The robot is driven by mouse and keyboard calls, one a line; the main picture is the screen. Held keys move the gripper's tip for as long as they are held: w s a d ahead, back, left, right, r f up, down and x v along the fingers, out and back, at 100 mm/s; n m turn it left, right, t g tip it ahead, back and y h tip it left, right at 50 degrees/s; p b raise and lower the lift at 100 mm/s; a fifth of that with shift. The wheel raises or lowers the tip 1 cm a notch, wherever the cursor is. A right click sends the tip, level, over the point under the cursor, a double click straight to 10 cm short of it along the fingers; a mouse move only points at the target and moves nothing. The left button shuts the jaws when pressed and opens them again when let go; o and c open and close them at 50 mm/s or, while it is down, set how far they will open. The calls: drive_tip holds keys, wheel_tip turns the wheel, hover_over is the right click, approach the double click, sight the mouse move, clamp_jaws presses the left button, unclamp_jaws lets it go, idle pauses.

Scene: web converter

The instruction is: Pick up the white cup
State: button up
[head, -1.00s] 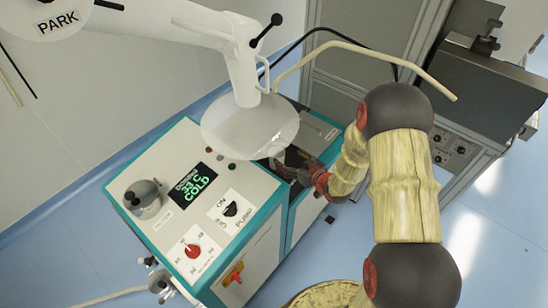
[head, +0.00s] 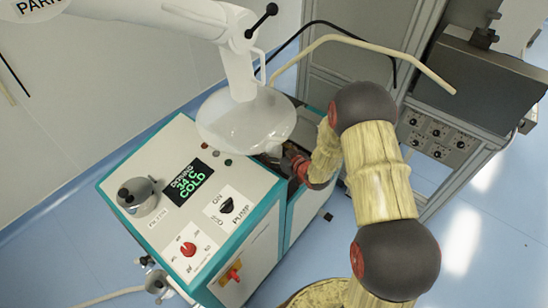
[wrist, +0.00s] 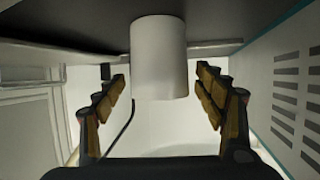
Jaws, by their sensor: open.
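The white cup (wrist: 159,58) shows in the wrist view as a plain white cylinder at the upper centre, hanging down in the picture from a dark surface. My gripper (wrist: 160,84) is open, with one padded finger to the left of the cup and one to the right. Gaps show between the cup and both fingers, and nothing is gripped. In the head view my gripper (head: 291,160) is at the far side of the machine, partly hidden beside the white hood. The cup cannot be made out in the head view.
A teal-edged machine (head: 237,178) with knobs and a display reading 34 C COLD stands left of my arm. A white extraction hood (head: 245,122) hangs close over my gripper. A grey cabinet (head: 478,100) stands at right. Blue floor (head: 325,250) is open in front.

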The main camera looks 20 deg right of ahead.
drive_tip(key=shift+c, duration=0.8)
drive_tip(key=c, duration=1)
drive_tip(key=shift+r, duration=0.2)
